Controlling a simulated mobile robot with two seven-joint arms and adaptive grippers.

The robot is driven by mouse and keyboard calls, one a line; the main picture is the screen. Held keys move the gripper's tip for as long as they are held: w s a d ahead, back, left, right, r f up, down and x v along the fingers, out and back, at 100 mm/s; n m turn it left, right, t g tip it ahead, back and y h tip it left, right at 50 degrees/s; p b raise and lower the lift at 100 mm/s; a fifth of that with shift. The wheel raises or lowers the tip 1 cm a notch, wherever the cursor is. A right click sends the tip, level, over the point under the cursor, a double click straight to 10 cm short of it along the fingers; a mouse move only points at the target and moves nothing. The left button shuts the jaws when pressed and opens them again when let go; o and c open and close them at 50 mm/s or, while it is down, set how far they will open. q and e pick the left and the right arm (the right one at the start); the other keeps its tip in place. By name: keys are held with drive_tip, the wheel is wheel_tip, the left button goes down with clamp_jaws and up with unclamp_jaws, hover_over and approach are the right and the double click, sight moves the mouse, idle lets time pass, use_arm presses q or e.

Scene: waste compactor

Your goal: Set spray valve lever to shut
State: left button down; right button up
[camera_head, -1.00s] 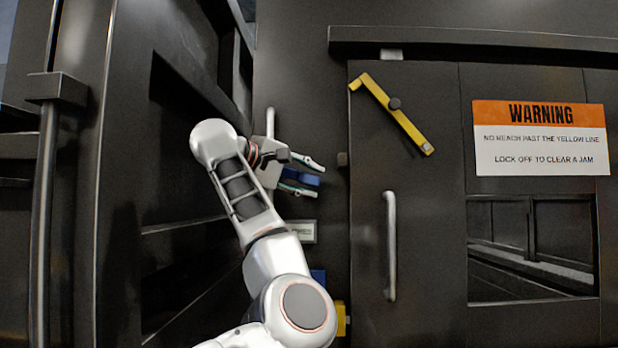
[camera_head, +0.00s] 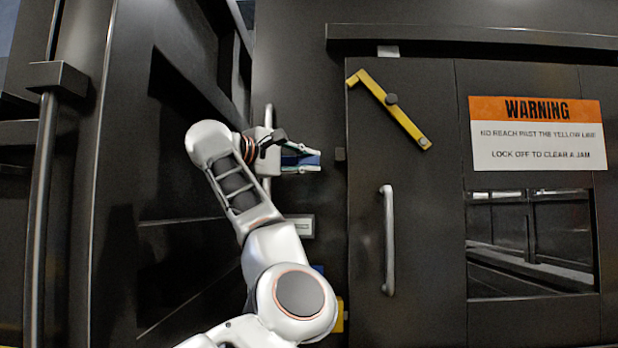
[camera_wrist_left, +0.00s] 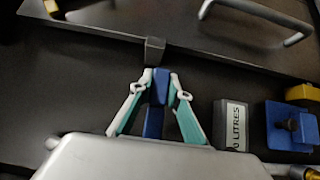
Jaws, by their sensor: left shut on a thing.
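The spray valve lever appears to be the blue bar (camera_wrist_left: 155,108) in the left wrist view, standing out from the dark panel. My left gripper (camera_wrist_left: 161,85) is closed around its end, with one finger on each side. In the head view my left gripper (camera_head: 314,160) comes in from the left, and only a little of the blue lever (camera_head: 298,159) shows between its fingers. The rest of the lever and its pivot are hidden by the gripper. My right gripper is not in view.
A grey label block reading LITRES (camera_wrist_left: 232,125) and a blue fitting (camera_wrist_left: 290,127) sit beside the lever. A yellow latch bar (camera_head: 389,108) and a door handle (camera_head: 388,240) are on the door to the right. A vertical pipe (camera_head: 268,117) stands behind the gripper.

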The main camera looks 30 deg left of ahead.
use_arm(q)
drive_tip(key=shift+s+r, duration=0.1)
drive_tip(key=shift+r, duration=0.1)
drive_tip(key=c, duration=1.9)
unclamp_jaws()
drive_tip(key=shift+f, duration=0.1)
